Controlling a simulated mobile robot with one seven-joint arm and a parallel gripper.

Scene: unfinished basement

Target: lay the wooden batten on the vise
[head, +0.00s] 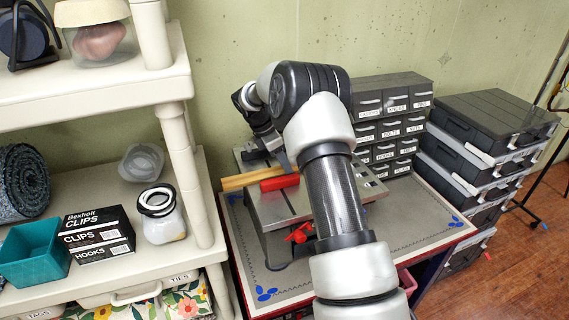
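The wooden batten (243,179) is a thin yellowish strip in the head view, lying across the left part of a grey metal-topped tool (272,209) on the workbench. This tool has a red block on top and a red knob in front; I cannot tell for sure that it is the vise. My gripper (281,160) is pointed down just behind the red block, near the batten's right end. My own arm hides much of it, and its fingers are too small and dark to tell whether they hold the batten.
The workbench's grey mat (425,215) has free room at the right. Drawer cabinets (395,95) stand at the back, beside stacked dark cases (490,120). A cream shelf (205,215) at the left carries boxes, a teal bin (36,253) and a jar (160,222).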

